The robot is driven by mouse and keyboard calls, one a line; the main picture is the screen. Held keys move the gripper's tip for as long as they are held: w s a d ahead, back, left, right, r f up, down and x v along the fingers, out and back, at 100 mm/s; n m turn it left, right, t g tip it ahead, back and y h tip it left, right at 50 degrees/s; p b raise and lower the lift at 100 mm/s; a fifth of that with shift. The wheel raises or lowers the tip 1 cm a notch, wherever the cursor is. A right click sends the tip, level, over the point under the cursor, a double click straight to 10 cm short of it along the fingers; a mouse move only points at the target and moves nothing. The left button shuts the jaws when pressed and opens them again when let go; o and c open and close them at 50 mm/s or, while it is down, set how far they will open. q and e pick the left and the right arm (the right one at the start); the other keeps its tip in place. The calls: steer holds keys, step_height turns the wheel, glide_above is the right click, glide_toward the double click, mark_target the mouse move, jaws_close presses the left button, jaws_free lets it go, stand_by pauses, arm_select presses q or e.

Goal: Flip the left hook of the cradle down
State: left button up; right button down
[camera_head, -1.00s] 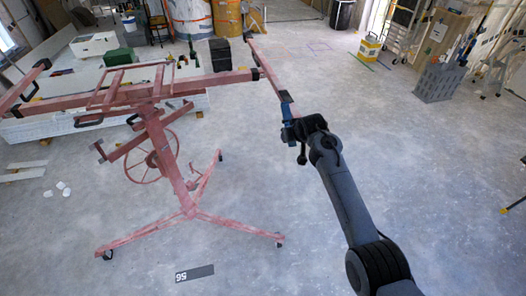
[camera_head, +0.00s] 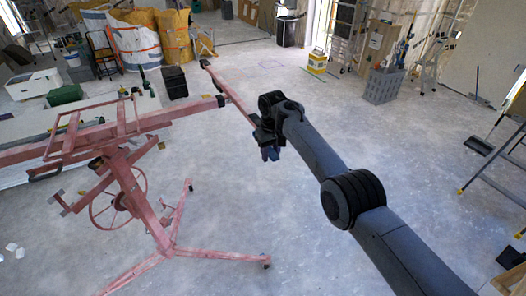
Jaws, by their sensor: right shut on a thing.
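The red panel lift stands at left, with its long cradle beam (camera_head: 160,117) running across the upper left. A thin red cross arm (camera_head: 230,93) sits at the beam's right end and slants towards me. A small dark hook-like piece (camera_head: 204,63) is at its far end. My right gripper (camera_head: 267,144) is shut at the near end of this cross arm. The wrist covers the part it grips, so I cannot tell whether that is a hook or the arm end. Blue parts show at the fingertips. My left gripper is not in view.
The lift's tripod legs (camera_head: 215,255) and red wheel (camera_head: 112,203) spread over the floor at lower left. A black box (camera_head: 175,82) stands behind the beam. A grey crate (camera_head: 383,86) and a ladder (camera_head: 500,150) are at right. The middle floor is clear.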

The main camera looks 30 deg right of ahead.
mark_target(271, 151)
steer(key=shift+s, duration=0.1)
stand_by(0.4)
steer(key=c, duration=0.8)
jaws_free()
steer(key=shift+r, duration=0.1)
steer(key=shift+r, duration=0.5)
step_height(271, 151, up, 4)
steer(key=shift+f+b, duration=0.1)
steer(key=shift+b, duration=0.65)
step_height(271, 151, up, 5)
steer(key=shift+f+p, duration=0.15)
steer(key=shift+p, duration=0.6)
steer(key=shift+r+p, duration=0.55)
steer(key=shift+r, duration=0.05)
